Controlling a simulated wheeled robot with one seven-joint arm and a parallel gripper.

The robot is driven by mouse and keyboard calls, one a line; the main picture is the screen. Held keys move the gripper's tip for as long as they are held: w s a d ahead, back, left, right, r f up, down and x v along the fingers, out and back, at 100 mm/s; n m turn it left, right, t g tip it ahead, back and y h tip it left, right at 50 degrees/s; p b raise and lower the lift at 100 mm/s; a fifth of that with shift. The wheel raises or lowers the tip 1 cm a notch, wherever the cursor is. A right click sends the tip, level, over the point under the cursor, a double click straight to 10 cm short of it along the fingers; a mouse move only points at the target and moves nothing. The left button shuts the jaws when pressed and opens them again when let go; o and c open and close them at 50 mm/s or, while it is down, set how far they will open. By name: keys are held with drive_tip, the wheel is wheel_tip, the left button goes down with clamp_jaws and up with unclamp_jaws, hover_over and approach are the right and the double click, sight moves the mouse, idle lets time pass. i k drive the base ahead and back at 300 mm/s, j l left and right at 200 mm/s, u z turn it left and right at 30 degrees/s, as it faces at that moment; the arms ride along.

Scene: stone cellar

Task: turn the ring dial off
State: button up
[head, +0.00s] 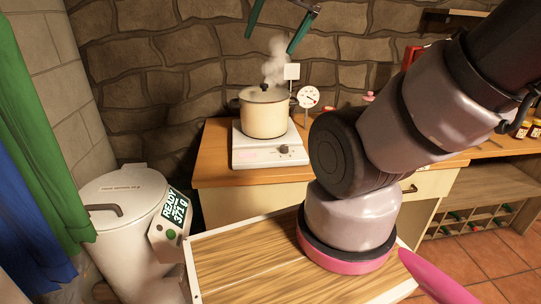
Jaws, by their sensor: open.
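The ring dial (284,149) looks like the small dark knob on the front face of a white single-ring hotplate (250,154); its setting is too small to read. A cream pot (264,115) with a dark lid knob stands on the hotplate, and steam (276,62) rises above it. My gripper (269,44) shows at the top edge as two dark green fingers, spread apart and empty. It appears above the pot in the picture, away from the dial. The rest of the gripper is out of frame.
A round white gauge (308,97) and a small white card (291,71) stand by the pot. The hotplate sits on a wooden counter (217,172). A white lidded bin (120,215) with a "READY 371 g" display is at left. My arm covers the counter's right part.

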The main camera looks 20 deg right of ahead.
sight(284, 148)
drive_tip(key=i+l+z, duration=0.2)
drive_tip(key=l, duration=0.25)
drive_tip(key=i+l+z, duration=0.1)
drive_tip(key=l+z, duration=0.15)
drive_tip(key=l, duration=0.15)
drive_tip(key=i+l+z, duration=0.2)
drive_tip(key=l, duration=0.2)
